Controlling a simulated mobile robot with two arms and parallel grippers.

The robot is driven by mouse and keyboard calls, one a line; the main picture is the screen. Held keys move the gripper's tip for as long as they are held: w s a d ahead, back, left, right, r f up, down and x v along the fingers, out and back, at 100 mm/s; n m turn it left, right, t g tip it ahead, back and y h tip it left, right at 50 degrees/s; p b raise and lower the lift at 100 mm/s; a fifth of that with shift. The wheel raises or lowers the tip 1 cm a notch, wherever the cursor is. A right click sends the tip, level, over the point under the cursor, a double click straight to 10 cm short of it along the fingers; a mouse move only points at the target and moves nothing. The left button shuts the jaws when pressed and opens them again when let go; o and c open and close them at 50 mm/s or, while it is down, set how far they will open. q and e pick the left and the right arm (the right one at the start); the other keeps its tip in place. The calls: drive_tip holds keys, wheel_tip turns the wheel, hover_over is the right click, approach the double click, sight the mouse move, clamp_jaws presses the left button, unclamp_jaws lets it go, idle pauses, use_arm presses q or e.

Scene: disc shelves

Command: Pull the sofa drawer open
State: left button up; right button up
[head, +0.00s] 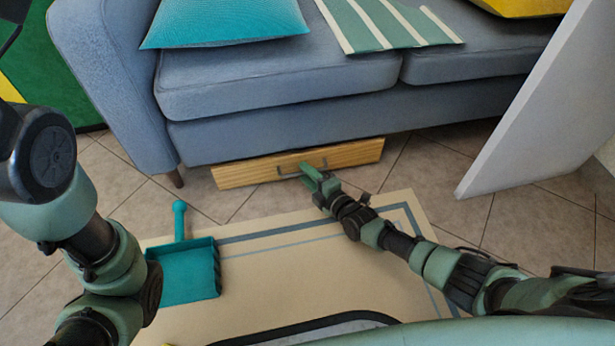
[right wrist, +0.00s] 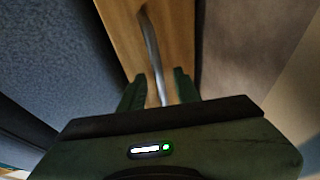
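The sofa drawer has a light wooden front (head: 240,172) low under the blue-grey sofa (head: 280,90). A slim metal handle (head: 288,175) is on its face. How far the drawer stands out is hard to tell. My right gripper (head: 309,172) is at the right part of the handle. In the right wrist view, the handle (right wrist: 152,50) runs between the two green fingers of my right gripper (right wrist: 160,85), with the wooden front (right wrist: 178,30) behind. The fingers are apart, with gaps beside the handle. My left arm shows at the left, but its gripper is out of view.
A teal dustpan (head: 185,272) lies on the edge of the beige rug (head: 300,270) in front of the drawer. A white panel (head: 530,110) stands at the right. Cushions (head: 225,20) lie on the sofa. Tiled floor is bare between the dustpan and the sofa.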

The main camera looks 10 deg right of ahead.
clamp_jaws()
idle(1.4)
